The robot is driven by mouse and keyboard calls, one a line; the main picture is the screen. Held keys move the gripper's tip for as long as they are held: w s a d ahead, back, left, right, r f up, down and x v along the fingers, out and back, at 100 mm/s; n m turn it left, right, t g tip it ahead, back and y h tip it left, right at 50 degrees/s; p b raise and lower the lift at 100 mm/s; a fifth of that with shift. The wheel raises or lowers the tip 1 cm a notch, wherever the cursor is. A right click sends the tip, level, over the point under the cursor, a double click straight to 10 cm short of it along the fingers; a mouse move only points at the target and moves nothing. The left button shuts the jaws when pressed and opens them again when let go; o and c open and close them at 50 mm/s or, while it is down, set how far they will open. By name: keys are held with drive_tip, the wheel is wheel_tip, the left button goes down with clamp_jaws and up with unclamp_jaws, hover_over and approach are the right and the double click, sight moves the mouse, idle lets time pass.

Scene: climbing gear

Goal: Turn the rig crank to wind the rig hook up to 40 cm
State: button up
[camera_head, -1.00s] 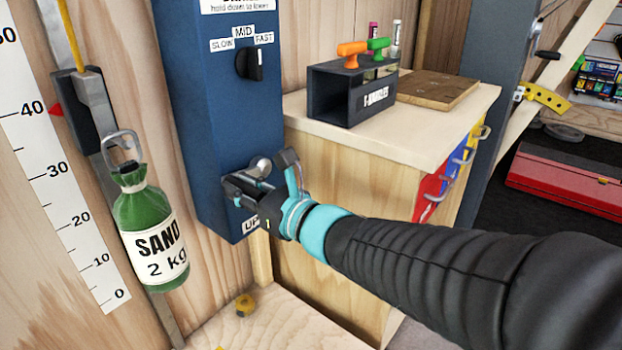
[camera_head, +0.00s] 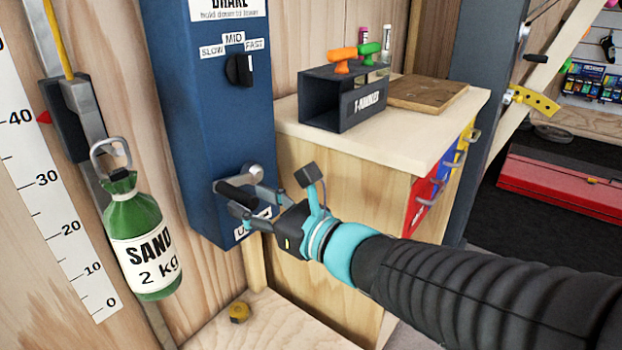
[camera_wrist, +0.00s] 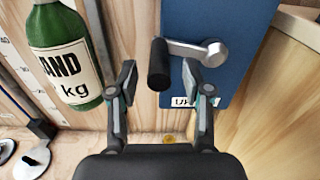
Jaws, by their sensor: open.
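The rig crank (camera_head: 237,194), a black grip on a silver arm, sits low on the blue rig housing (camera_head: 222,110). It also shows in the wrist view (camera_wrist: 158,64), its grip pointing out between my open fingers. My gripper (camera_head: 273,193) is open and empty, just off the crank. A green 2 kg sand weight (camera_head: 143,240) hangs by a grey metal loop (camera_head: 110,152) beside the white scale (camera_head: 50,190). The loop's top appears between the 30 and 40 marks, seen at a slant. A red pointer (camera_head: 44,117) is at 40. The hook itself is hard to tell apart.
A speed knob (camera_head: 239,70) is on the housing above the crank. A wooden cabinet (camera_head: 300,215) stands close right, with a dark T-handle holder (camera_head: 325,102) and a brown board (camera_head: 425,93) on top. A yellow object (camera_head: 238,311) lies below.

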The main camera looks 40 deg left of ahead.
drive_tip(key=d, duration=0.7)
drive_tip(key=shift+w, duration=0.35)
drive_tip(key=shift+s+f+n, duration=0.1)
drive_tip(key=shift+s+n, duration=0.05)
drive_tip(key=shift+n, duration=0.45)
drive_tip(key=s+d+f+n+g+h, duration=0.3)
drive_tip(key=s+f+n+h, duration=0.2)
drive_tip(key=f+n, duration=0.25)
drive_tip(key=w+d+f+n+t+h, duration=0.2)
drive_tip(key=d+f+n+h, duration=0.35)
drive_tip(key=d, duration=0.55)
drive_tip(key=w+d+t+h, duration=0.2)
drive_tip(key=d, duration=0.9)
drive_tip(key=w+d+n+t+h, duration=0.1)
drive_tip(key=w+d+t+h, duration=0.2)
drive_tip(key=d, duration=0.8)
drive_tip(key=w+d+n+t+h, duration=0.1)
drive_tip(key=w+d+t+h, duration=0.1)
drive_tip(key=d, duration=1)
drive_tip(key=shift+w+r+t, duration=0.45)
drive_tip(key=shift+w+t, duration=0.15)
